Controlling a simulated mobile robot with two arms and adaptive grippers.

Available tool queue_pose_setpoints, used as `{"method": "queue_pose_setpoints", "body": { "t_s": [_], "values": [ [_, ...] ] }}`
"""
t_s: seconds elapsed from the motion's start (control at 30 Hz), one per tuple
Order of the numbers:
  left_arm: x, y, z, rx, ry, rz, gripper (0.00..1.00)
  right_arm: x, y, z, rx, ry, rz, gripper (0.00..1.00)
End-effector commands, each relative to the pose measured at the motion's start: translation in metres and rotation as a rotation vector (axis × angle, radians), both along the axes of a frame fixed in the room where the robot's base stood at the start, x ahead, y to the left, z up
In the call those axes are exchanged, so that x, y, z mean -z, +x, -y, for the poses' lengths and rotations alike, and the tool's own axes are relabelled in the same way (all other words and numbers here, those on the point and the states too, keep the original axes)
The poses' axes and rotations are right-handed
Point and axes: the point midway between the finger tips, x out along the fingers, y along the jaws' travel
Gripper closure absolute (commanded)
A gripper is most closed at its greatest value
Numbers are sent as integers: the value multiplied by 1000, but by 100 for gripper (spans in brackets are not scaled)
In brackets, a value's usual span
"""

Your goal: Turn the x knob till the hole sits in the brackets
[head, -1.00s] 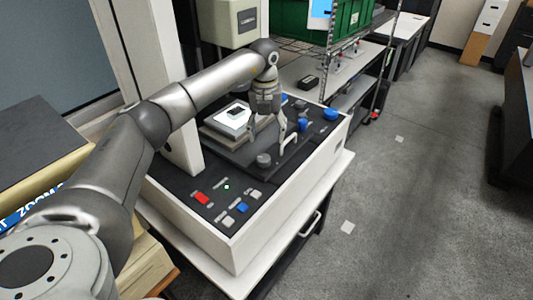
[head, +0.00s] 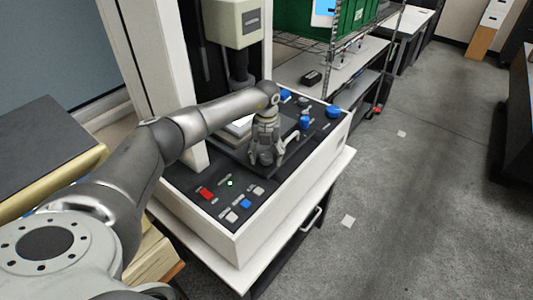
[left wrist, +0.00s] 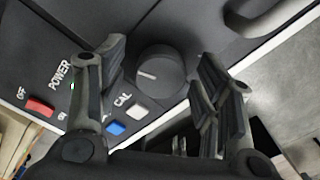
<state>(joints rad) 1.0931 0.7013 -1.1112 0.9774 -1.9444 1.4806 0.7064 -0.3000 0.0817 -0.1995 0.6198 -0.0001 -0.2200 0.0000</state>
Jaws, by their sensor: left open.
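My left gripper (head: 265,158) is open, pointing down over the front of the machine's dark control deck. In the left wrist view a round dark grey knob (left wrist: 160,72) with a pale pointer line lies between and beyond its spread fingers (left wrist: 163,62). I see no clear contact with the knob. In the head view the gripper covers this knob. No x label is readable, so I cannot tell whether it is the x knob. A white piece (head: 240,121) on the stage is mostly behind my arm. The hole and brackets are not discernible. My right gripper is out of view.
A red switch (head: 206,194) and a blue button (head: 246,203) sit at the deck's front left. Blue knobs (head: 333,112) stand at its far right. The machine's white column (head: 160,80) rises close beside my arm. Clear floor (head: 420,200) lies to the right.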

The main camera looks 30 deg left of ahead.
Motion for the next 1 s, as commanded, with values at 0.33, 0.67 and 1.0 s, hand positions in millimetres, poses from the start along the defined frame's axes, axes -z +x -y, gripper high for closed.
{"method": "queue_pose_setpoints", "body": {
  "t_s": [0.33, 0.67, 1.0],
  "values": [
    [0, 0, 0, 0, -1, 0, 67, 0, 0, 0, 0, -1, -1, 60],
    [0, 0, 0, 10, -1, 0, 86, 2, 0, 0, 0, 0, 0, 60],
    [2, 1, 0, 162, -1, 2, 86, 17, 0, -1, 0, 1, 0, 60]
  ]
}}
